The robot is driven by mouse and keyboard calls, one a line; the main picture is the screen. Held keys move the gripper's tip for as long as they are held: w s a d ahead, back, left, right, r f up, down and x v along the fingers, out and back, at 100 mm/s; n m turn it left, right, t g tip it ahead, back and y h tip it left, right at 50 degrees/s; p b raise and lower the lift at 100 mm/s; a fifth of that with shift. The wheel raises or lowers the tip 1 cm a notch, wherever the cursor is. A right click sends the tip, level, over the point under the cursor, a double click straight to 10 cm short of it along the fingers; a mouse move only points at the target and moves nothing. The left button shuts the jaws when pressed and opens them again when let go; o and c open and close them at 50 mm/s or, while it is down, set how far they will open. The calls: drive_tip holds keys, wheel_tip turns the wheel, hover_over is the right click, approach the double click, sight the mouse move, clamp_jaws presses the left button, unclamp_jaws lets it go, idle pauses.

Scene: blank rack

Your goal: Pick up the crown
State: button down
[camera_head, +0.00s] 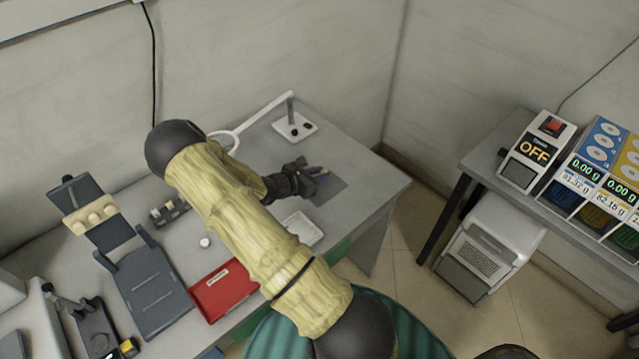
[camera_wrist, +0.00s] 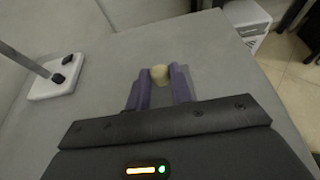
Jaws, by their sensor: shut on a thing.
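The crown (camera_wrist: 159,75) is a small cream-coloured, rounded piece. In the wrist view it sits between the tips of my gripper's two purple fingers (camera_wrist: 159,80), which are shut on it. In the head view my gripper (camera_head: 318,171) is over the dark grey mat (camera_head: 331,188) near the right end of the bench. The crown cannot be made out there. I cannot tell whether the crown is clear of the mat or still touches it.
A white lamp base (camera_head: 295,126) stands behind my gripper, also in the wrist view (camera_wrist: 55,78). A white tray (camera_head: 303,228) and a red tray (camera_head: 222,290) lie in front. A dark stand (camera_head: 150,280) is at left. The bench's right edge (camera_head: 385,203) is close.

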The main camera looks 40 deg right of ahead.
drive_tip(key=shift+r, duration=2.2)
